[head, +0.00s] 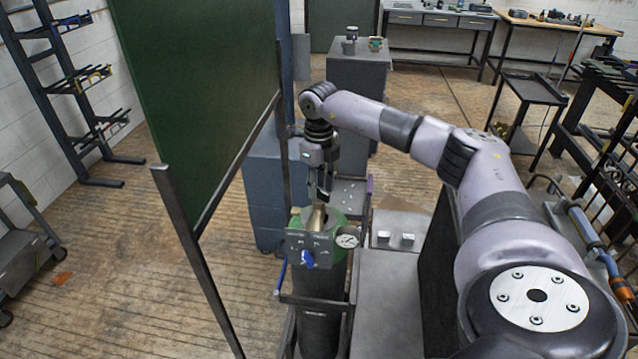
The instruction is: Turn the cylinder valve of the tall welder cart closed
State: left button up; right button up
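The tall welder cart's gas cylinder (318,330) stands upright below the middle of the head view, with a green top (338,218). A brass-coloured valve part (318,215) rises from that top. In front of it are a grey panel with a blue knob (308,259) and a round white gauge (347,241). My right gripper (322,198) points down just above the brass part. Its fingertips are small and dark, so I cannot tell whether they are open or touch the valve. The valve's handle is not clearly visible. My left gripper is out of view.
A green welding screen (200,100) on a metal frame stands close to the left of the cylinder. A grey cabinet (358,75) is behind it. A dark wheeled cart (530,90) and racks stand at right.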

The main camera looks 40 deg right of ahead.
jog(key=shift+f, duration=0.55)
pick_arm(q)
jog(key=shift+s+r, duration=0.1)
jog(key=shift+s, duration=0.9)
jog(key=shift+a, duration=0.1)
pick_arm(e)
jog(key=c, duration=0.4)
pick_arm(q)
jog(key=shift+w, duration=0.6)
pick_arm(e)
grip_shut()
